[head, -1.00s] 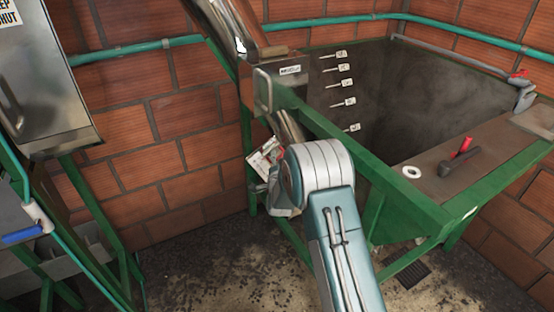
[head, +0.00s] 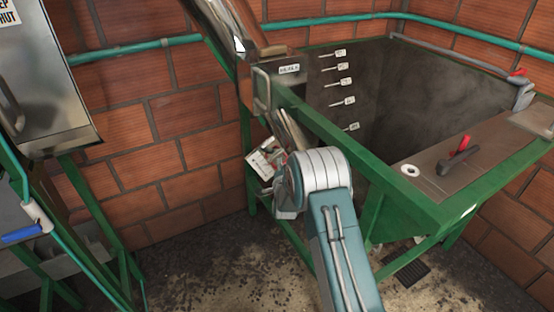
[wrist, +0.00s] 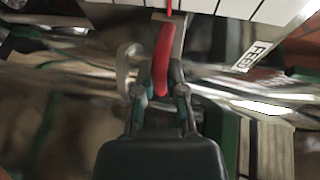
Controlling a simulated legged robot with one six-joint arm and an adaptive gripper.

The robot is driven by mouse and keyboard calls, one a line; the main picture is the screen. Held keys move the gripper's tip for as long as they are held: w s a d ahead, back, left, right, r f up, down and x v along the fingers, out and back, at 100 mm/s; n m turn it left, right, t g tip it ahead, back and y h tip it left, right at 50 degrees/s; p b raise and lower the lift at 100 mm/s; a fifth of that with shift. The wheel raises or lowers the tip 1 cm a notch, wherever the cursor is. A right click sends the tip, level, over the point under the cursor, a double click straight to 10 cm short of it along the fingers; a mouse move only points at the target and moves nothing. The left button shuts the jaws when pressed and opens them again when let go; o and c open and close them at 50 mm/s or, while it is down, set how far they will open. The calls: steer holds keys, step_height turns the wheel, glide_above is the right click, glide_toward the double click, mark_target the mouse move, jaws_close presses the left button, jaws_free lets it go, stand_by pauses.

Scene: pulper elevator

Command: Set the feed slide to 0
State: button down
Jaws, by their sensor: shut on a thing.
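In the wrist view, my gripper (wrist: 160,88) is shut on a red handle (wrist: 162,55), which stands between the fingertips. It appears to be the grip of the feed slide. A white scale plate (wrist: 240,8) with dark tick marks lies above, and a thin red pointer (wrist: 169,6) shows against it. No scale numbers are readable. A white "FEED" label (wrist: 251,56) sits to the right of the handle. In the head view, a small white plate (head: 262,160) shows left of my wrist. My arm hides the fingers and the handle there.
A green-framed tank (head: 400,100) with several level tags stands behind and right of my arm. Its right ledge carries a red-handled lever (head: 463,150) and a white ring (head: 411,170). A metal chute (head: 235,25) rises above the plate. A steel cabinet (head: 45,75) stands left.

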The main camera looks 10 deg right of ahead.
steer(key=f, duration=0.1)
steer(key=d+f, duration=0.1)
steer(key=f, duration=0.1)
steer(key=d+f, duration=0.1)
steer(key=f, duration=0.1)
steer(key=shift+w+d+f, duration=0.15)
steer(key=shift+w+d, duration=0.1)
steer(key=shift+w, duration=0.1)
steer(key=c, duration=0.7)
jaws_free()
steer(key=shift+d+f, duration=0.1)
steer(key=shift+f, duration=0.1)
steer(key=shift+w+r, duration=0.1)
steer(key=s, duration=0.4)
steer(key=s+a, duration=0.1)
steer(key=s, duration=0.7)
steer(key=shift+a, duration=0.35)
steer(key=shift+w, duration=0.1)
